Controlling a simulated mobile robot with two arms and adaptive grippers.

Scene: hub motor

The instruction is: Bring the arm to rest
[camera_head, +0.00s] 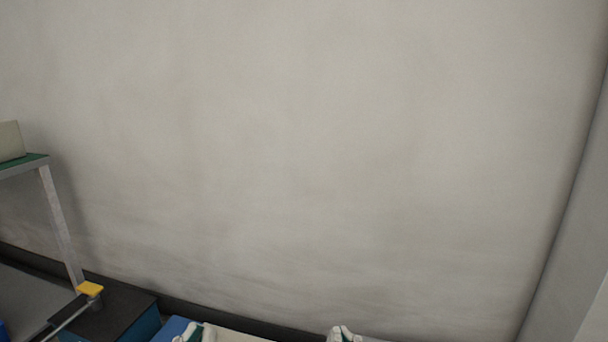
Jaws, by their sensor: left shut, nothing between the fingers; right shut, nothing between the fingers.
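Only the tips of my two grippers show, at the bottom edge of the head view. My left gripper (194,332) shows pale finger parts with a little green, cut off by the frame. My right gripper (344,333) is further right, with its pale finger parts close together and also cut off. Both are shut and empty. The rest of both arms is out of view.
A plain grey wall (320,150) fills most of the view, with a dark skirting (235,318) at its foot. At the left stand a metal frame with a green top (25,160) and a dark-topped blue box (125,305). A yellow-topped part (90,289) is beside it. A grey pillar (575,240) stands at the right.

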